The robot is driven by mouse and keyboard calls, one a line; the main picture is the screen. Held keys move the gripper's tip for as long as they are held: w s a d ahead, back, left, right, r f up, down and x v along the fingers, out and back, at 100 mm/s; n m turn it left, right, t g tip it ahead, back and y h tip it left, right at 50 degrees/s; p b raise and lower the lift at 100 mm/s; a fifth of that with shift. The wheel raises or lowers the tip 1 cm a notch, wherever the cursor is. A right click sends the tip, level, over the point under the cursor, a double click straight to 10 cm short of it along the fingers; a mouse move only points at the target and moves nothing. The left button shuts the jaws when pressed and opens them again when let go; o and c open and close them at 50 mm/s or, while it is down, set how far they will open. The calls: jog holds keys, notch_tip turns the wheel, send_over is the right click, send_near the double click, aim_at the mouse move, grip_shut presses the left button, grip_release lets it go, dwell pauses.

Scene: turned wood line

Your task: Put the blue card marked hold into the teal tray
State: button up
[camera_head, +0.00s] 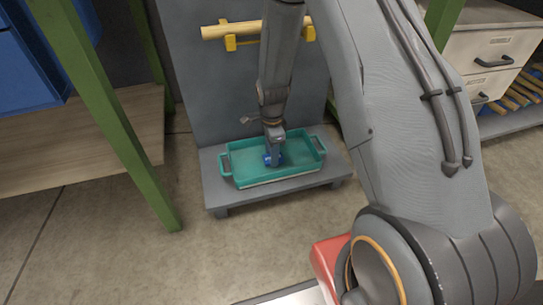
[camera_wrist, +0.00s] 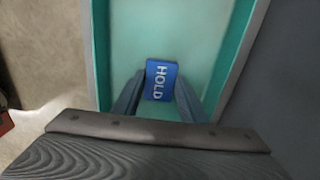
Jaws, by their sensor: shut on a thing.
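The blue card (camera_wrist: 161,80), with HOLD in white letters, is between the fingers of my gripper (camera_wrist: 158,100) in the wrist view. The gripper is shut on it. In the head view my gripper (camera_head: 272,160) points down over the inside of the teal tray (camera_head: 241,168), and a bit of the blue card (camera_head: 279,158) shows at its tips. The teal tray also shows in the wrist view (camera_wrist: 120,40), its walls on both sides of the card. I cannot tell whether the card touches the tray floor.
The tray stands on a low grey platform (camera_head: 215,192) with an upright grey panel (camera_head: 200,75) behind it. A wooden rod (camera_head: 230,30) rests on yellow brackets on the panel. Green legs (camera_head: 95,95) stand at left. A drawer cabinet (camera_head: 490,50) is at right.

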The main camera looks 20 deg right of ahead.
jog(key=o, duration=1)
jog(key=shift+r+p, duration=2.2)
jog(key=shift+r, duration=1.65)
